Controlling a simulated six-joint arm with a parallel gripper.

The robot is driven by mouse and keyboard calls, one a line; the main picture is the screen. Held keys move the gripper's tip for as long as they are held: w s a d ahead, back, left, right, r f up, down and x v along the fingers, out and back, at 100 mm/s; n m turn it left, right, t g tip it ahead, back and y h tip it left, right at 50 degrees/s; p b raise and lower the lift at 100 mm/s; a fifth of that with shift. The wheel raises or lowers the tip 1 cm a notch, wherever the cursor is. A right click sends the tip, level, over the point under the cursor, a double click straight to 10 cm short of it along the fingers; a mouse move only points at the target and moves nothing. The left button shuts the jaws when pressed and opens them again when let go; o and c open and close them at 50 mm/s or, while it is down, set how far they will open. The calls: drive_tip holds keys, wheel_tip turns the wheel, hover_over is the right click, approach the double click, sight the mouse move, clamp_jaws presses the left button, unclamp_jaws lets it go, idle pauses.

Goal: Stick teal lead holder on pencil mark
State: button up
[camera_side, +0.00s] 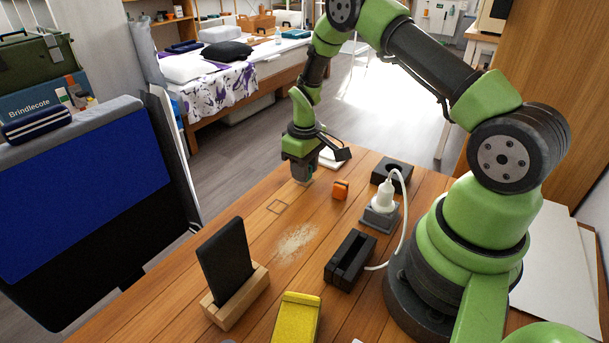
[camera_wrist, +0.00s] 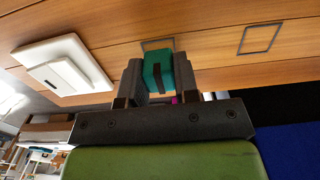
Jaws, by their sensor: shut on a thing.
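My gripper (camera_wrist: 157,84) is shut on the teal lead holder (camera_wrist: 158,70), a small teal block with a dark strip down its face. In the side view my gripper (camera_side: 301,178) points down just above or at the wooden table, and the holder is mostly hidden there. In the wrist view one square pencil mark (camera_wrist: 157,43) lies right by the holder, partly covered by it. Another square outline (camera_wrist: 260,38) lies to the right, clear of the gripper. The side view shows one outline (camera_side: 279,206) left of and nearer than my gripper. Contact between holder and table cannot be told.
An orange block (camera_side: 340,189) sits close right of my gripper. A white flat item (camera_wrist: 62,65) lies nearby. Pale crumbs (camera_side: 297,242) lie mid-table.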

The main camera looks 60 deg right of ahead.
drive_tip(key=shift+f, duration=0.4)
idle(0.4)
drive_tip(key=o, duration=1)
drive_tip(key=shift+r, duration=3.5)
